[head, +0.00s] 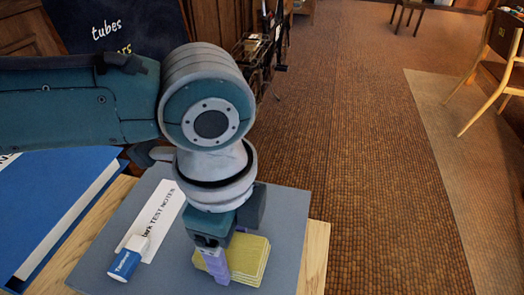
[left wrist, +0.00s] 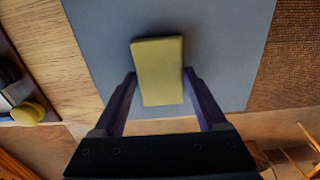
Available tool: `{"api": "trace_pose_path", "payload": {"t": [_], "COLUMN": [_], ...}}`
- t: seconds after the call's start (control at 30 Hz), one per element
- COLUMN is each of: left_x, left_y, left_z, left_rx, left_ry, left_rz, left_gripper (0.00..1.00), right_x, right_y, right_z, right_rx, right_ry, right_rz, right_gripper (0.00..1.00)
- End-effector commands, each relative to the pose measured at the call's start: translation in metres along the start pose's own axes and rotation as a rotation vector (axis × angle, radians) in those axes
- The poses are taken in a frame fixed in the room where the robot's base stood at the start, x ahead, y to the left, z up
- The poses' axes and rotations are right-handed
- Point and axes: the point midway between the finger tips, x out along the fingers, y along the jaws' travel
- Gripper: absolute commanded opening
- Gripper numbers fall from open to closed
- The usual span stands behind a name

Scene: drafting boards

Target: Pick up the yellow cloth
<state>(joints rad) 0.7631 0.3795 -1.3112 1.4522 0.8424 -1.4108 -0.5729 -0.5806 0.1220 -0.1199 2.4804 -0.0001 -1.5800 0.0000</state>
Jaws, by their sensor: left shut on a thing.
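The yellow cloth (head: 250,255) is a folded, flat-looking pad over the grey board (head: 285,205). My left gripper (head: 217,268) points down at it, with its purple fingers in front of its left part. In the left wrist view the cloth (left wrist: 158,75) lies between the two fingers of my left gripper (left wrist: 160,82), which are shut on it. I cannot tell whether the cloth touches the grey surface below. My right gripper is not in view.
A white strip lettered "TEST NOTES" (head: 170,212) and a blue and white eraser (head: 127,260) lie left of the cloth. A thick blue binder (head: 50,200) is further left. The wooden table's right edge (head: 316,258) is close. Open floor lies beyond.

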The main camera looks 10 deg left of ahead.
Motion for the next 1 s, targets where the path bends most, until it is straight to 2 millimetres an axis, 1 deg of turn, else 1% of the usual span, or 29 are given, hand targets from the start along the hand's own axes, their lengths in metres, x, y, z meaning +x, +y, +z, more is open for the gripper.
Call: {"api": "trace_pose_path", "payload": {"t": [0.03, 0.2, 0.3, 0.53, 0.67, 0.77, 0.87, 0.97, 1.0], "left_x": [0.000, 0.000, 0.000, -0.001, -0.010, -0.024, -0.049, -0.080, -0.093], "left_y": [0.000, 0.000, 0.000, 0.000, -0.001, -0.001, -0.001, -0.001, -0.002], "left_z": [0.000, 0.000, 0.000, 0.000, -0.001, -0.001, -0.001, -0.001, 0.000], "left_rx": [0.000, 0.000, 0.000, 0.000, 0.000, 0.000, 0.001, 0.002, 0.002], "left_ry": [0.000, 0.000, 0.000, 0.000, 0.002, 0.003, 0.003, 0.004, 0.003], "left_rz": [0.000, 0.000, 0.000, -0.001, -0.002, -0.003, -0.004, -0.005, -0.007], "left_gripper": [0.48, 0.29, 0.20, 0.20, 0.20, 0.20, 0.20, 0.20, 0.20], "right_x": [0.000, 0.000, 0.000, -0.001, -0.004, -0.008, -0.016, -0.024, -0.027], "right_y": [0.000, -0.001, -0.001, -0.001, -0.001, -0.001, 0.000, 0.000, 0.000], "right_z": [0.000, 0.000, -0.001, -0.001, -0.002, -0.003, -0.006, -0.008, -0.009], "right_rx": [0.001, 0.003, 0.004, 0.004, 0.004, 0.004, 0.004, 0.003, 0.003], "right_ry": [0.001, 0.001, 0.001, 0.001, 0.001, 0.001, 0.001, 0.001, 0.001], "right_rz": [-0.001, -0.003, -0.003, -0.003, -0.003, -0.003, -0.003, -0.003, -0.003], "right_gripper": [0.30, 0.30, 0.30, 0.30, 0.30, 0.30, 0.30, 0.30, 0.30]}}
